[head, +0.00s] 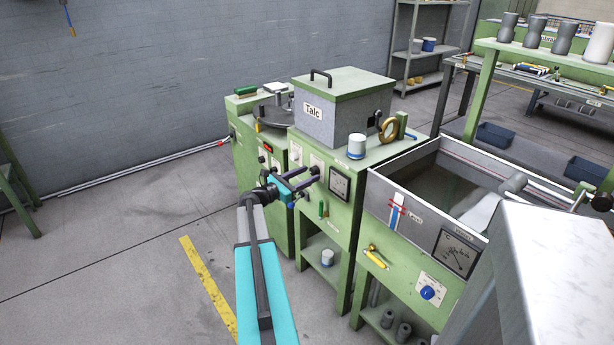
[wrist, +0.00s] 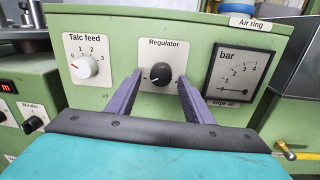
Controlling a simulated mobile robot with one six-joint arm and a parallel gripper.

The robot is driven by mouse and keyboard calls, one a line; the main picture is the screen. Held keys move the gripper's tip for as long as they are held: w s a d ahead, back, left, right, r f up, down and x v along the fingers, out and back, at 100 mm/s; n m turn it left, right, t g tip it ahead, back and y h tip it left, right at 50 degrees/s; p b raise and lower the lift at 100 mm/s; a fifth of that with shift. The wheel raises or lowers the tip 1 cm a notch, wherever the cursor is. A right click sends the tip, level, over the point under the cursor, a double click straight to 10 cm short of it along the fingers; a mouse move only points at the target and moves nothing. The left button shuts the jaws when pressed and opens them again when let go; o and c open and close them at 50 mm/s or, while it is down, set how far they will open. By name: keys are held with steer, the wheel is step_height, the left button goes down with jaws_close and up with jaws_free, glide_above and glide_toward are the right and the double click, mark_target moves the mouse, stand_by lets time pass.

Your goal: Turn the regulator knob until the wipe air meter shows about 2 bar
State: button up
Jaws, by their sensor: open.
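The black regulator knob (wrist: 161,74) sits on a white plate labelled "Regulator" on the green panel in the wrist view. My gripper (wrist: 160,76) is open, one purple finger on each side of the knob. I cannot tell whether the fingers touch it. The meter marked "bar" (wrist: 238,74), above the partly covered "Wipe air" label, has its needle low at the left, near the bottom of the scale, below 1. In the head view my gripper (head: 314,174) is at the panel, just left of the meter (head: 340,183).
The talc feed dial (wrist: 86,68) is left of the regulator. The grey talc box (head: 340,110), a white and blue jar (head: 357,146) and a brass ring (head: 388,130) stand on the machine. An open trough (head: 450,215) is at the right.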

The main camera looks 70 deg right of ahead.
steer(key=shift+s+d, duration=0.2)
steer(key=shift+d, duration=0.2)
steer(key=c, duration=0.9)
steer(key=shift+a, duration=0.35)
steer(key=shift+c, duration=0.7)
steer(key=shift+d, duration=0.3)
